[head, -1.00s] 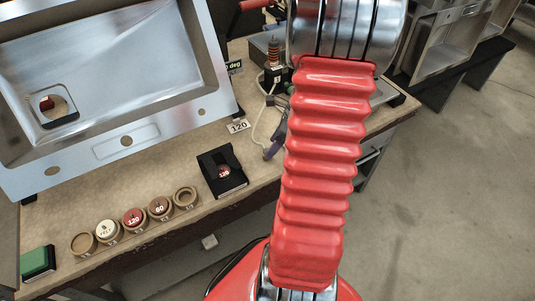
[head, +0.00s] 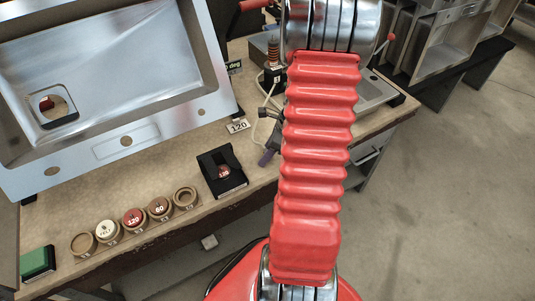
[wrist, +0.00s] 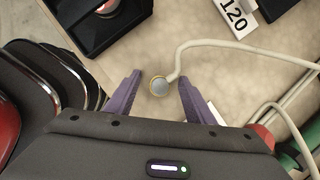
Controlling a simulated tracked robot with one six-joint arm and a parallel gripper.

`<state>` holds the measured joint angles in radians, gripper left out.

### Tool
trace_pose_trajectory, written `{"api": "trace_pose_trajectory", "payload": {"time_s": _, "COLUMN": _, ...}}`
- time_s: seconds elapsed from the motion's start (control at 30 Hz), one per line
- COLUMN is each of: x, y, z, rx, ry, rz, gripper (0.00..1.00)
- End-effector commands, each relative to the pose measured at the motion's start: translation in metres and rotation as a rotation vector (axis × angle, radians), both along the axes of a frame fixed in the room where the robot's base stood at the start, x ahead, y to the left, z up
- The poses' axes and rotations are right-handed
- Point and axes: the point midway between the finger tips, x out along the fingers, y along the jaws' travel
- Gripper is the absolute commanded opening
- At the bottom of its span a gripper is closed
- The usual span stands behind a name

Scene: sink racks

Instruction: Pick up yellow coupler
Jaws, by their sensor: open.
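I cannot tell how high the fingertips are above the bench. In the head view, my gripper (head: 266,157) is partly hidden behind my red arm, and I cannot make out the coupler there.
A black holder with a red disc (head: 222,173) stands left of my gripper. A "120" label (head: 238,126) lies behind it. Several round rings and discs (head: 134,218) line the front edge. A large metal sink (head: 120,70) fills the back left. A cable-topped device (head: 273,55) stands behind.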

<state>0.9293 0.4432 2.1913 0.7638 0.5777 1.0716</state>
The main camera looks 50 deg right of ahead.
Motion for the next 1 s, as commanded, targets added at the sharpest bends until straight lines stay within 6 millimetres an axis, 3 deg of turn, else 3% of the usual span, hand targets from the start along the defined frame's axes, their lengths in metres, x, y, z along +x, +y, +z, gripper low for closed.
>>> {"api": "trace_pose_trajectory", "payload": {"time_s": 0.33, "x": 0.0000, "y": 0.0000, "z": 0.0003, "rx": 0.000, "ry": 0.000, "rz": 0.001, "gripper": 0.49}}
{"api": "trace_pose_trajectory", "payload": {"time_s": 0.9, "x": 0.0001, "y": 0.0002, "z": 0.0004, "rx": 0.000, "ry": 0.000, "rz": 0.001, "gripper": 0.09}}
{"api": "trace_pose_trajectory", "payload": {"time_s": 1.0, "x": 0.0001, "y": 0.0001, "z": 0.0004, "rx": 0.000, "ry": 0.000, "rz": 0.001, "gripper": 0.08}}
